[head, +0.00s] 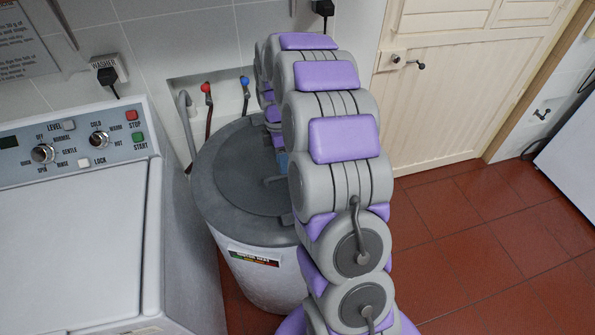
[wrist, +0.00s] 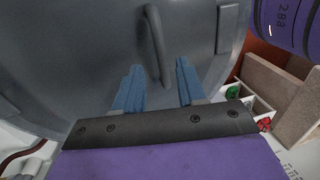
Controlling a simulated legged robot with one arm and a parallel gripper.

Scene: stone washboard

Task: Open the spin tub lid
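The spin tub (head: 262,280) is a light grey drum with a dark grey rim, standing on the floor right of the washer. Its round dark grey lid (head: 235,170) lies flat on top and looks shut. In the wrist view the lid (wrist: 80,60) fills the upper area, with a curved bar handle (wrist: 155,40) on it. My gripper (wrist: 158,78) has its two blue fingers apart, one on each side of the handle's lower end in the picture. I cannot tell if they touch it. In the head view my arm hides most of the gripper.
A white washer (head: 75,235) with a control panel stands close at the left. Hoses and red and blue taps (head: 245,82) are on the tiled wall behind the tub. A cream wooden door (head: 455,90) is at the right. The red tiled floor (head: 490,250) is clear there.

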